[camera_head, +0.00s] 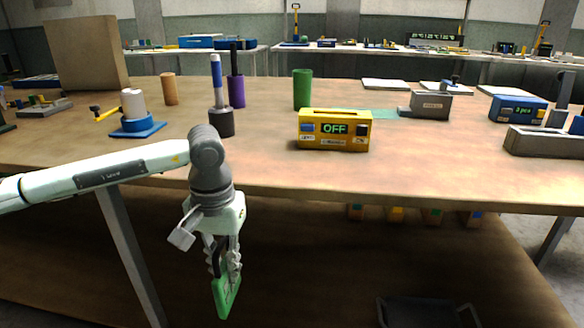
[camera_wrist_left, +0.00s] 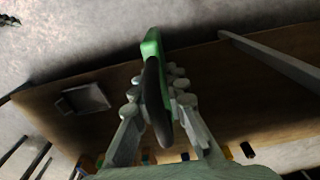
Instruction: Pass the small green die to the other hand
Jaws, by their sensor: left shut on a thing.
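The small green die (camera_head: 228,297) is a flat green plate with a dark part along it. It hangs below my left gripper (camera_head: 224,262), in front of the table's front edge and lower than the tabletop. My left gripper is shut on it. In the left wrist view the green die (camera_wrist_left: 151,46) sticks out beyond the fingertips, and its dark part runs back between the fingers of my left gripper (camera_wrist_left: 160,95). My right gripper is in neither view.
A yellow box with an OFF display (camera_head: 334,130) stands near the table's front edge. A dark pen holder (camera_head: 221,123), a green cylinder (camera_head: 302,90), a blue base with a white cylinder (camera_head: 137,128) and a grey block (camera_head: 431,105) stand on the wooden table (camera_head: 260,165). Space right of my left gripper looks clear.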

